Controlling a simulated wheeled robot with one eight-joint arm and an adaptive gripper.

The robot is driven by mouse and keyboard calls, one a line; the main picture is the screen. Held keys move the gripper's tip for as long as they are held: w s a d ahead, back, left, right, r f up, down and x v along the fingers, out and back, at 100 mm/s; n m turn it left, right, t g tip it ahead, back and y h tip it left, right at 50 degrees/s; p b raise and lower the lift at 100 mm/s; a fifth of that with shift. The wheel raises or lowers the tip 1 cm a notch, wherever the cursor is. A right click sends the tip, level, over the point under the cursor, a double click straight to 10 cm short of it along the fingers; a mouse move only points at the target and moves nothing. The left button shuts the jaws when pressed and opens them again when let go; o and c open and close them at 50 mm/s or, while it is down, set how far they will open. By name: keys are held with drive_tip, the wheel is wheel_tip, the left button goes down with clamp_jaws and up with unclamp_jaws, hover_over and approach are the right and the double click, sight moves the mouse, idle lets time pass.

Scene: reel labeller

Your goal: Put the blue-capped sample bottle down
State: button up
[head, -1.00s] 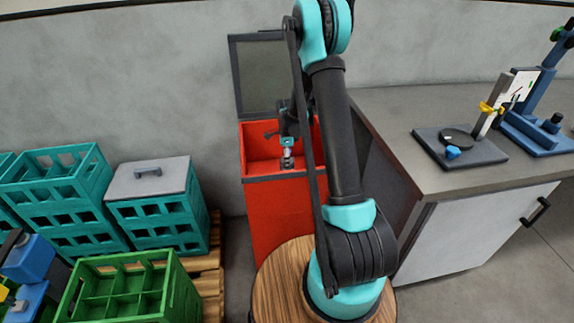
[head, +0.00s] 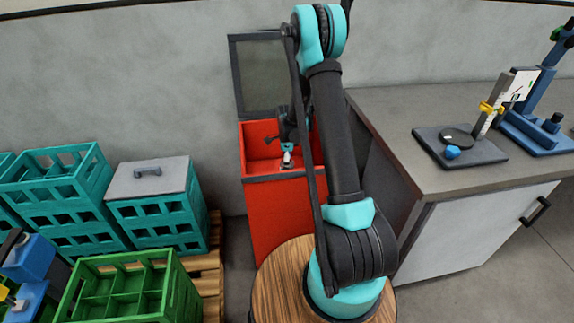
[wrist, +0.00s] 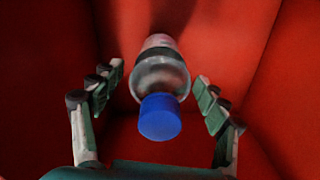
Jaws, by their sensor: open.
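The blue-capped sample bottle (wrist: 160,80) shows in the wrist view as a clear bottle with a blue cap (wrist: 160,118) toward the camera. It is inside the red bin (head: 268,215), with red walls around it. My gripper (wrist: 159,78) is open, with one finger on each side of the bottle and a visible gap on both sides. In the head view my gripper (head: 287,152) is small and low in the bin's opening. The bottle's far end is dim, so its contact with the bin floor is unclear.
The bin's dark lid (head: 262,75) stands open against the wall. Teal crates (head: 55,190) and a green crate (head: 130,290) stand to the left. A grey counter (head: 400,125) with a gauge stand (head: 460,148) is on the right.

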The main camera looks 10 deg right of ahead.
wheel_tip(320, 180, up, 12)
drive_tip(key=shift+s+r, duration=0.1)
drive_tip(key=s+d+r+n+t, duration=0.1)
drive_tip(key=s+r+n+t, duration=0.1)
drive_tip(key=s+n, duration=0.8)
drive_tip(key=s+d+r+n+t, duration=0.2)
drive_tip(key=s+n, duration=0.8)
drive_tip(key=s, duration=1.1)
drive_tip(key=shift+r, duration=0.6)
